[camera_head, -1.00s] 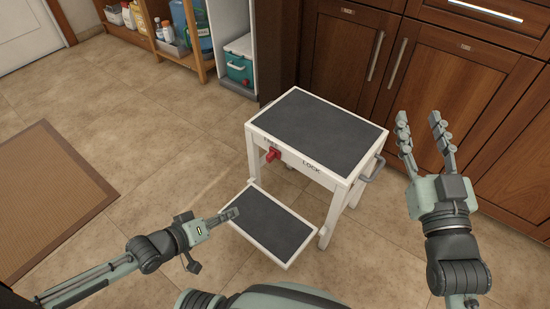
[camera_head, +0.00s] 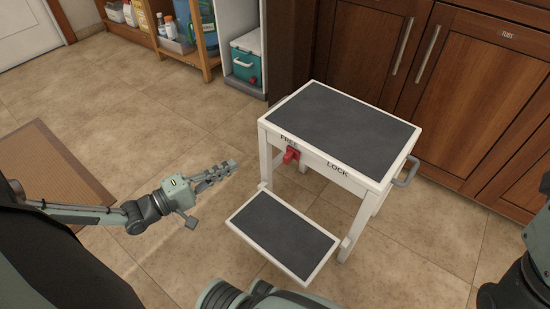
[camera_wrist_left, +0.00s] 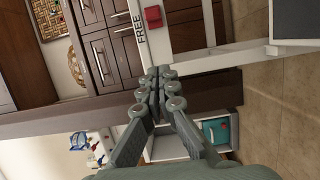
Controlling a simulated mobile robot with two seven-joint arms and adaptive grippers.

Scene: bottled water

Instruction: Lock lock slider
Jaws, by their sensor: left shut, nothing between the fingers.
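The red lock slider (camera_head: 290,155) sits on the front rail of a white step stool (camera_head: 350,177), under the word FREE. The word LOCK is farther right on the same rail. The slider also shows near the top of the left wrist view (camera_wrist_left: 153,17), beside FREE. My left gripper (camera_head: 231,167) is shut and empty, apart from the slider and to its left in the head view. It points toward the stool. In the left wrist view its fingers (camera_wrist_left: 159,76) are together, below the slider. My right gripper is out of view; only part of that arm shows at the right edge.
The stool's lower step (camera_head: 283,235) juts out toward me below the slider. A grey handle (camera_head: 407,172) is on the stool's right side.

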